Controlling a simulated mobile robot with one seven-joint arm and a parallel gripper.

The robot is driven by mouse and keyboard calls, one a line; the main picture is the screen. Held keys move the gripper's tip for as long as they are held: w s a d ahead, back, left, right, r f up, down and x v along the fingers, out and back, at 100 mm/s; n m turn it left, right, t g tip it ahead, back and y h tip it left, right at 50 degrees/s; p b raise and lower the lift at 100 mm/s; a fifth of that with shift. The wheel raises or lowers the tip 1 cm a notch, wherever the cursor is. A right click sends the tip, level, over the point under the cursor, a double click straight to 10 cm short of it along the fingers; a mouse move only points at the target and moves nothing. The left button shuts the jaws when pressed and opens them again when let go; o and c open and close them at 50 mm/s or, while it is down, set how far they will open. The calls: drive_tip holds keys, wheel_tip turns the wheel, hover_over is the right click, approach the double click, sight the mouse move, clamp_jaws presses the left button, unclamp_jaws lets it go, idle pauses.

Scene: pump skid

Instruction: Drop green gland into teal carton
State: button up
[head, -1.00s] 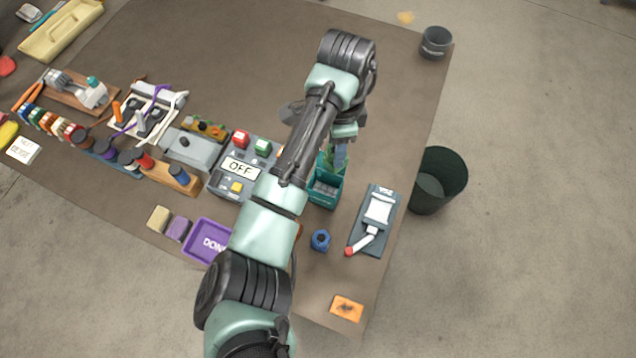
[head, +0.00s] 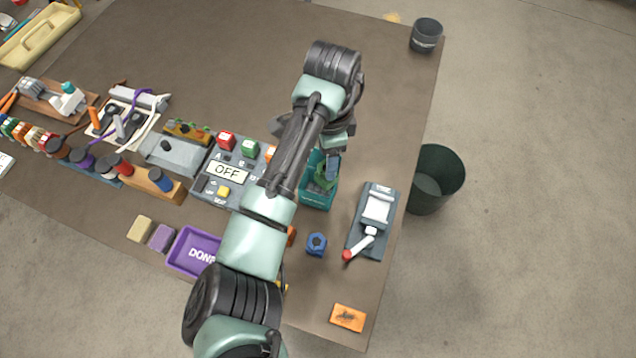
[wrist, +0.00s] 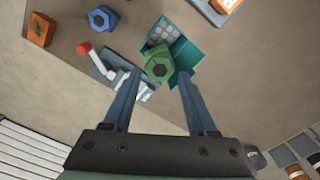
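The teal carton (head: 316,198) stands on the bench below my gripper, and it also shows in the wrist view (wrist: 184,45). The green gland (wrist: 159,66) is a hexagonal piece with a dark centre. My gripper (wrist: 159,76) is open above the carton, with a visible gap between each finger and the gland. Whether the gland rests inside or is still above the carton floor I cannot tell. My arm hides part of the bench.
A grey device with a red-tipped lever (head: 372,222) stands right of the carton. A blue hex piece (head: 316,244) and an orange block (head: 348,317) lie in front. The OFF panel (head: 226,172) is left. A dark green bin (head: 435,180) stands beyond the bench edge.

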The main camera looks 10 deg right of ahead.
drive_tip(key=shift+o, duration=1.4)
wheel_tip(320, 180, up, 13)
drive_tip(key=p, duration=0.1)
